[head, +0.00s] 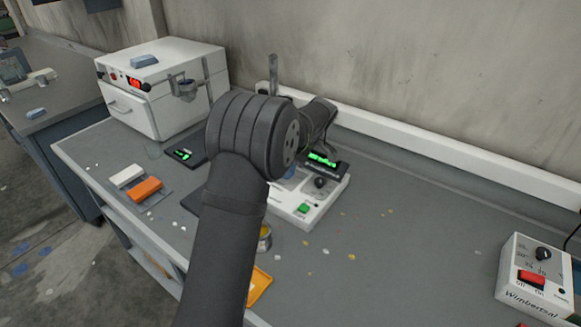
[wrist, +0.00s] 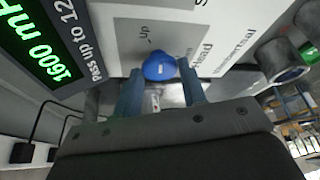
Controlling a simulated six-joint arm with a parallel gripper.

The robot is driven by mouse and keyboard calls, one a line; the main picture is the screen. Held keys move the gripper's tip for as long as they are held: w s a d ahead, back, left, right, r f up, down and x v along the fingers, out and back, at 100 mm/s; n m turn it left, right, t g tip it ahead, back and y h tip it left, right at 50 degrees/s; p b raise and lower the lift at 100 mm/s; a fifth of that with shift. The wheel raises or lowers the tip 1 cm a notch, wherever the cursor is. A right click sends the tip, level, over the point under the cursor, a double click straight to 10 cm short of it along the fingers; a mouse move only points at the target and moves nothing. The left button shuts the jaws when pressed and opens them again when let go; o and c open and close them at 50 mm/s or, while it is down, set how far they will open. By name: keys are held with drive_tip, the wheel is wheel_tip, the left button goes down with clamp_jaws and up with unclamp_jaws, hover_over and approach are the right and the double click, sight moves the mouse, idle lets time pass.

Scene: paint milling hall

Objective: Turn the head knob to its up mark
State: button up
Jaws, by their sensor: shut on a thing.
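A blue round knob (wrist: 160,66) sits on a grey plate on the panel of a white instrument in the wrist view. A small word that looks like "up" (wrist: 145,32) is printed beside it. My gripper (wrist: 160,72) has its two blue-grey fingers on either side of the knob, shut on it. A small pale mark shows on the knob; which way it points I cannot tell. In the head view my arm hides the gripper and most of the knob; only a bit of blue shows. The white instrument (head: 292,213) stands on the bench.
The instrument has a green-lit display (head: 322,160), a black knob (head: 320,183) and a green button (head: 303,208). A paint can (head: 265,238) stands close by. A white oven-like box (head: 160,85) is at the back left, a control box (head: 537,280) at the right. The bench between is mostly clear.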

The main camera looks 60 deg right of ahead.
drive_tip(key=shift+w+d+n+g+y, duration=0.1)
drive_tip(key=shift+n+g+y, duration=0.2)
drive_tip(key=shift+n, duration=0.8)
drive_tip(key=shift+d+n+g+y, duration=0.15)
drive_tip(key=shift+n+y, duration=0.25)
drive_tip(key=shift+n, duration=0.7)
drive_tip(key=shift+a, duration=0.1)
drive_tip(key=o, duration=1)
drive_tip(key=v, duration=1.7)
drive_tip(key=shift+w+r, duration=0.1)
drive_tip(key=shift+r, duration=0.1)
drive_tip(key=shift+f, duration=0.15)
drive_tip(key=x, duration=1.7)
drive_tip(key=shift+f, duration=0.1)
